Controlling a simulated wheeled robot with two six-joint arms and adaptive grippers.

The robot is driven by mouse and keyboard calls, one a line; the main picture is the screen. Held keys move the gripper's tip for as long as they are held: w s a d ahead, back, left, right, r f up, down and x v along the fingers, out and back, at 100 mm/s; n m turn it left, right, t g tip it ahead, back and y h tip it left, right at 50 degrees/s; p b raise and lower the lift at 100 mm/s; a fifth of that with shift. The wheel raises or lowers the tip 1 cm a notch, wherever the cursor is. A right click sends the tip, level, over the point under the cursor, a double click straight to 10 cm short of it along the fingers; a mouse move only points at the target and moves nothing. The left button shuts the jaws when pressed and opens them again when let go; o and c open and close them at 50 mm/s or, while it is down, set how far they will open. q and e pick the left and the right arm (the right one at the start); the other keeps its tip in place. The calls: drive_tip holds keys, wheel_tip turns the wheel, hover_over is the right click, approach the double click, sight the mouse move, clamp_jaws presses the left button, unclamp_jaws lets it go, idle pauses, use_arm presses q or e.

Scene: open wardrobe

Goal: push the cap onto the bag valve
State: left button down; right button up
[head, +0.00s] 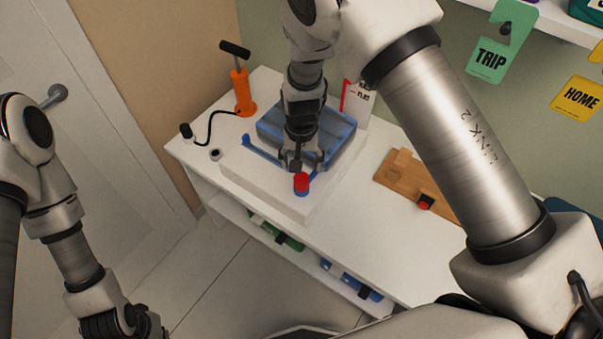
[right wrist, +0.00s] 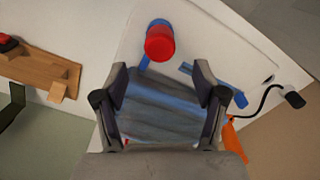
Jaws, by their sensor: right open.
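The bag (head: 340,130) is a blue-edged package with grey-blue contents, lying on a white block on the counter. A red round piece (head: 301,182), with blue beside and beneath it, stands near the block's front edge. In the right wrist view the red piece (right wrist: 160,44) shows ahead of the fingers, with a blue rim at its far side. I cannot tell cap from valve surely, nor how they are seated. My right gripper (head: 302,163) is open, low over the bag and just behind the red piece; its fingers (right wrist: 160,68) hold nothing. My left gripper (head: 132,322) is at the lower left, its fingers unclear.
An orange pump (head: 242,92) with a black hose and nozzle (head: 186,131) stands at the counter's back left. Door tags (head: 490,58) hang above. Bare counter shows at the front right.

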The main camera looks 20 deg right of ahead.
sight(302, 177)
wheel_tip(302, 177, up, 5)
drive_tip(key=shift+f, duration=0.2)
idle(0.4)
